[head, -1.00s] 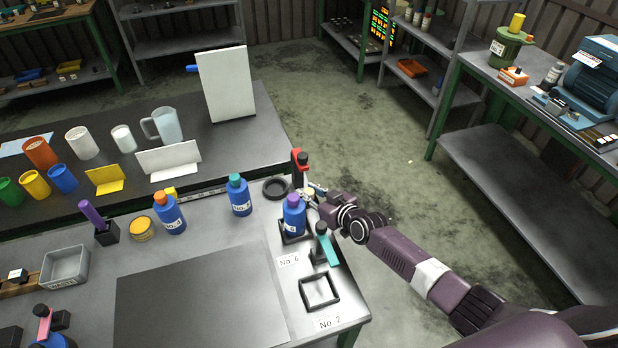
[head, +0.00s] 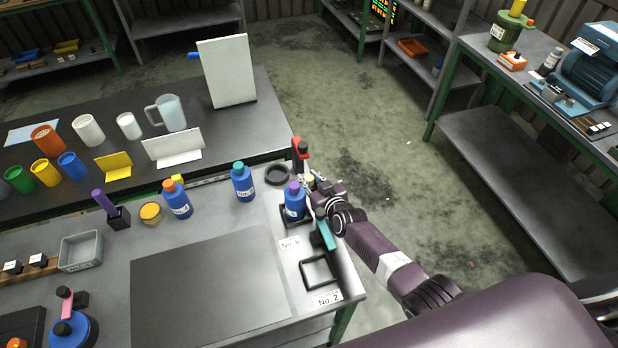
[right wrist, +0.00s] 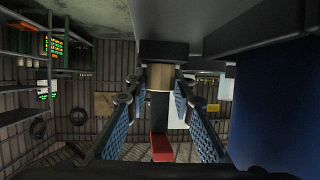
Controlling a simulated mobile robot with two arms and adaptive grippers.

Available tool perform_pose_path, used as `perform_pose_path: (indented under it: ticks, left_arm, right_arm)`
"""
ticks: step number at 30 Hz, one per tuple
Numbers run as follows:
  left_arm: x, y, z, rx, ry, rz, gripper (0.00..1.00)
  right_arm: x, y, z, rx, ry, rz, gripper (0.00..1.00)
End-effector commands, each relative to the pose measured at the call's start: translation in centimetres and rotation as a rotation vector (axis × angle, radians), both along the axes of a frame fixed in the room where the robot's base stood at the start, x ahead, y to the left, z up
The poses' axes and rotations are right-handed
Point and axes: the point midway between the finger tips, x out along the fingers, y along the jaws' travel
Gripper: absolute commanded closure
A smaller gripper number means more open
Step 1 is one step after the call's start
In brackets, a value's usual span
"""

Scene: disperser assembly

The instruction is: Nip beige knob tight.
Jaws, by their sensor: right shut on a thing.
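The beige knob (head: 310,178) is a small pale spot just right of the blue bottle with the purple cap in the head view. In the right wrist view the beige knob (right wrist: 160,77) sits between the two blue-padded fingers, below a dark block. My right gripper (head: 313,186) comes in from the right and is shut on the knob; it also shows in the right wrist view (right wrist: 160,100). Its fingertips are small and partly hidden in the head view. My left gripper is not in view.
The blue bottle (head: 294,205) stands close left of my right gripper. A red and black tool (head: 300,150) stands behind it, and a teal-handled tool (head: 326,235) in front. An empty square frame (head: 318,284) lies near the table's right edge. The dark mat (head: 205,285) is clear.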

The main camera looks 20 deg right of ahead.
Motion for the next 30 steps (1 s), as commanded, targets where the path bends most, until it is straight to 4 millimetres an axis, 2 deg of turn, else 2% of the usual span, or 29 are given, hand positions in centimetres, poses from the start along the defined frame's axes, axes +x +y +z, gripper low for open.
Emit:
perform_pose_path:
  ticks: [4, 5, 9, 20, 26, 30]
  left_arm:
    - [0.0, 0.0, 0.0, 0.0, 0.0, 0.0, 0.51]
    - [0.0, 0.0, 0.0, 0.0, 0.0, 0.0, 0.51]
    - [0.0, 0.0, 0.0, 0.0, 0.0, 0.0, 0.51]
    - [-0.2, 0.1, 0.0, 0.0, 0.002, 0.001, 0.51]
    - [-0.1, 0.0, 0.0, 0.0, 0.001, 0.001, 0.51]
    - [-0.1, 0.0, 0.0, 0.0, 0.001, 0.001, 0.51]
  right_arm:
    - [0.1, 0.0, 0.1, 0.0, -0.002, 0.0, 1.0]
    - [0.1, 0.0, 0.1, 0.0, -0.002, 0.0, 0.74]
    - [0.1, 0.0, 0.1, 0.0, -0.002, 0.0, 0.59]
    - [0.0, 0.0, 0.3, 0.002, -0.001, 0.0, 0.59]
    - [0.0, 0.2, 2.2, 0.006, -0.003, 0.0, 0.59]
    - [0.1, 0.2, 4.4, 0.005, -0.004, 0.0, 0.59]
